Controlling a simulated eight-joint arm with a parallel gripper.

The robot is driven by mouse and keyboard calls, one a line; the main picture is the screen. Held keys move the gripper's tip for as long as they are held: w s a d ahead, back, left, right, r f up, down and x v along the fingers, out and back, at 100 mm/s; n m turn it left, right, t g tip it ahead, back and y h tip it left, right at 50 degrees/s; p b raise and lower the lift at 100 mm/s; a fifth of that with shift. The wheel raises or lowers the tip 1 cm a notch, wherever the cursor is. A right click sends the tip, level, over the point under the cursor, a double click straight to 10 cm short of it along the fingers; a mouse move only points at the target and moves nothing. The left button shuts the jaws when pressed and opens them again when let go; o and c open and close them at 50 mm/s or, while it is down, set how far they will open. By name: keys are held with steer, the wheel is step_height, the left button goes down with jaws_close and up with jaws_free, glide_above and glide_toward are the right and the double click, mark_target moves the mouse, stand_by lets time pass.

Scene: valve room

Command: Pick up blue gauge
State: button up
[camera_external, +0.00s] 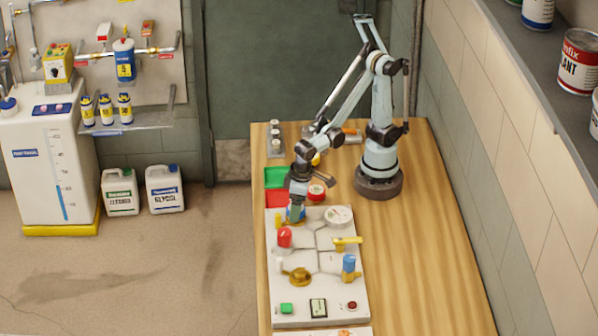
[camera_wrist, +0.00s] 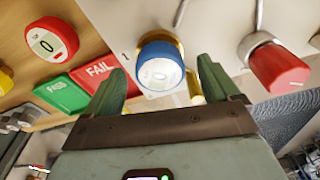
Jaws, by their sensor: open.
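The blue gauge (camera_wrist: 160,68) has a blue rim, a pale round face and a brass-coloured base. It sits on the white panel (camera_wrist: 110,18) next to a "1" mark. In the wrist view it appears between the two green fingers of my gripper (camera_wrist: 157,77), which are open with a gap on each side of it; contact is not visible. In the external view my gripper (camera_external: 296,207) points down over the far left corner of the panel and hides most of the gauge.
A red gauge (camera_wrist: 51,42) lies left of the panel, near the green PASS pad (camera_wrist: 61,92) and red FAIL pad (camera_wrist: 97,69). A red knob (camera_wrist: 279,67) stands right of the gauge. The table's right side is clear.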

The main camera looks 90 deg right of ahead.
steer(key=shift+w+f, duration=0.15)
steer(key=shift+f, duration=0.85)
steer(key=c, duration=1.4)
steer(key=shift+r, duration=0.2)
